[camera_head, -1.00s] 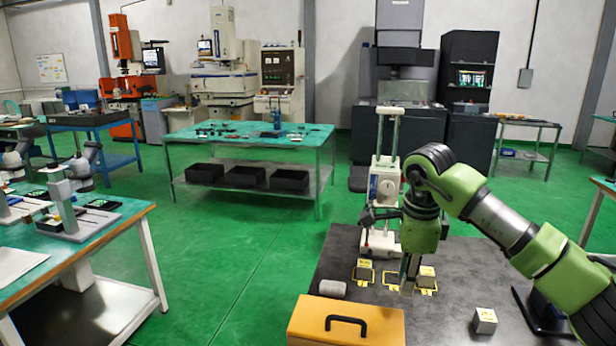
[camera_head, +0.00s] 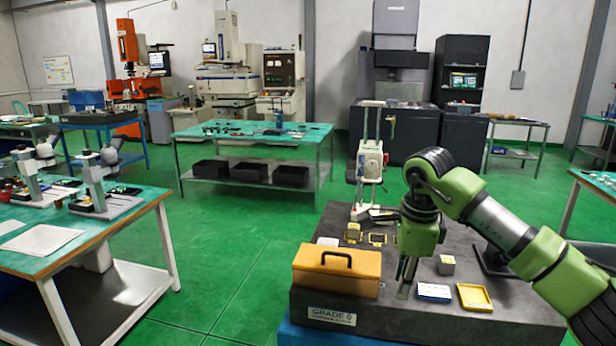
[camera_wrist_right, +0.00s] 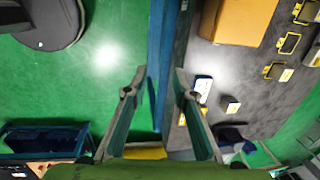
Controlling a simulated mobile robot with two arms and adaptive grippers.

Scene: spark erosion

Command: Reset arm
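My right arm comes in from the right in the head view, with its gripper (camera_head: 405,280) pointing down in front of the grey granite table's top. In the right wrist view the two fingers of this gripper (camera_wrist_right: 158,95) stand apart with nothing between them. They show against the table's edge and the green floor. My left arm and gripper are not in view.
The granite table (camera_head: 400,318) holds an orange case (camera_head: 337,270), a white height gauge (camera_head: 370,165), a grey block (camera_head: 446,265), a yellow tray (camera_head: 474,297) and a white-blue card (camera_head: 434,292). A workbench (camera_head: 90,245) stands left. Green floor (camera_head: 235,240) between is clear.

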